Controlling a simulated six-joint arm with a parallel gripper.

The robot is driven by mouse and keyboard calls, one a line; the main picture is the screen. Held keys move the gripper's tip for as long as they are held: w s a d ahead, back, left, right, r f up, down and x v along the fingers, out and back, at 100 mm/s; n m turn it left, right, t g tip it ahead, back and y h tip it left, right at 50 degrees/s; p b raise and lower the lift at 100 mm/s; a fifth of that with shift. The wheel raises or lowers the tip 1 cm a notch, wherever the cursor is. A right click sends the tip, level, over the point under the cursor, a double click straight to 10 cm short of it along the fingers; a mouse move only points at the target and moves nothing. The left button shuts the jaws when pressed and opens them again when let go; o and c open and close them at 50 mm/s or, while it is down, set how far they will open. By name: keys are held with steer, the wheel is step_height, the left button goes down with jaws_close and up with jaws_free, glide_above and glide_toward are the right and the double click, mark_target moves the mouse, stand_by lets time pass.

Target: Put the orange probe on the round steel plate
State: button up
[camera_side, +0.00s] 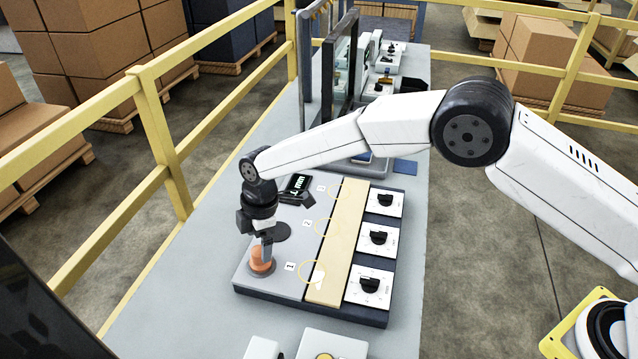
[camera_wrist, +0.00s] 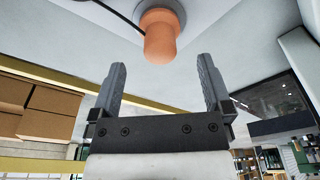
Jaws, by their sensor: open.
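The orange probe (camera_side: 261,256) stands upright at the left front of the board in the side view, on a round grey plate (camera_side: 252,272) that looks like steel. In the wrist view, the probe (camera_wrist: 161,38) is at the top centre, with the grey plate (camera_wrist: 188,8) behind its base and a dark cable beside it. My gripper (camera_side: 267,250) is just above and beside the probe. In the wrist view, my gripper (camera_wrist: 160,75) is open and empty. The probe lies beyond the fingertips, roughly centred on the gap, with no contact visible.
A dark round disc (camera_side: 282,231) lies behind the probe. A small display (camera_side: 298,185) stands at the board's back. A beige strip (camera_side: 338,240) and several black-knobbed white panels (camera_side: 370,287) are to the right. The grey trolley top (camera_side: 185,290) is clear at left.

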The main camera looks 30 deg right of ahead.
step_height(320, 180, up, 7)
steer(key=d, duration=0.1)
stand_by(0.3)
steer(key=shift+r, duration=0.1)
steer(key=shift+d, duration=0.15)
steer(key=s+d+r+m+t, duration=0.1)
steer(key=s+d+m, duration=0.15)
steer(key=d, duration=0.35)
steer(key=s+d+r+m, duration=0.2)
steer(key=d+m, duration=0.2)
steer(key=d, duration=0.3)
steer(key=s+d+r+m+t, duration=0.1)
steer(key=s+d+m, duration=0.15)
steer(key=d, duration=0.35)
steer(key=s+d+f+m+h, duration=0.1)
steer(key=s+d+m, duration=0.8)
steer(key=s, duration=0.7)
steer(key=d, duration=0.3)
steer(key=shift+d+t+h, duration=0.15)
steer(key=shift+t+h, duration=0.15)
steer(key=shift+h, duration=0.1)
